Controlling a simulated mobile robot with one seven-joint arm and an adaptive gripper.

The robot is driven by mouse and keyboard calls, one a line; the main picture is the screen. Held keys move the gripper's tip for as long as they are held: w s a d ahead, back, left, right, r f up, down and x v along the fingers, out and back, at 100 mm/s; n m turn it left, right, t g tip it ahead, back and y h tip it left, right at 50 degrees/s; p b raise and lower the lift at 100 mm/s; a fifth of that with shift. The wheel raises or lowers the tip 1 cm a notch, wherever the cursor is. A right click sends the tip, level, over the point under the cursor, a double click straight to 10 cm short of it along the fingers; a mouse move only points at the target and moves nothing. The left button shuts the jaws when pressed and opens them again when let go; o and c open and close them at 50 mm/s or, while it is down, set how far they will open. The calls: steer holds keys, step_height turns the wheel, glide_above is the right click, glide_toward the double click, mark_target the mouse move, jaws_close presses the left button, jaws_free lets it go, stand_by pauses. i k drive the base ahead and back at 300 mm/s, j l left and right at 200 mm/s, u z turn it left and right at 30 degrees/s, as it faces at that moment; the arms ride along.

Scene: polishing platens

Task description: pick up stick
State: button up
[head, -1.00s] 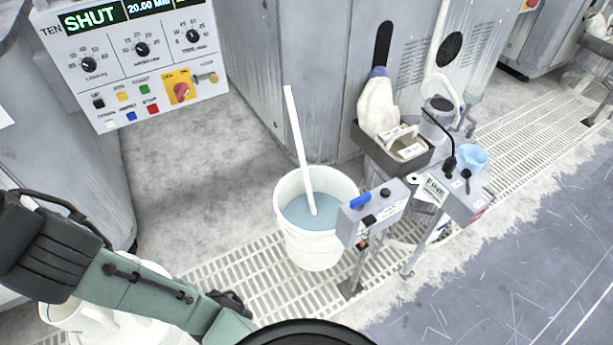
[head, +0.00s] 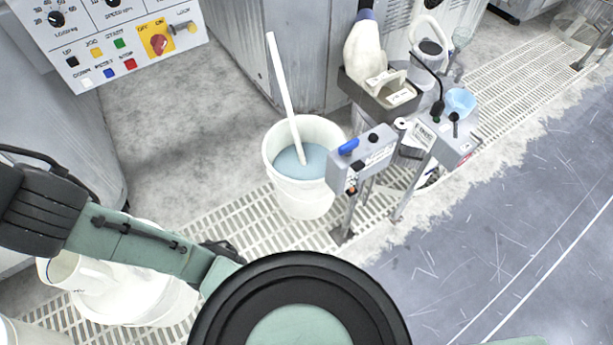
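The stick (head: 281,85) is long, white and thin. It stands tilted in a white bucket (head: 304,197) of blue-grey liquid, leaning to the upper left with its top well above the rim. Its lower end is hidden in the liquid. Nothing is touching the stick above the rim. My arm crosses the lower left and bottom of the head view, apart from the bucket. My gripper itself is not visible.
Two grey control boxes on posts (head: 362,158) (head: 453,138) stand right of the bucket. A white jug (head: 75,270) is at the lower left. Floor grating (head: 245,207) runs beneath, with open grey floor at right.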

mark_target(270, 37)
steer(key=i+j+u, duration=0.1)
steer(key=i+u, duration=0.15)
steer(key=i, duration=1.1)
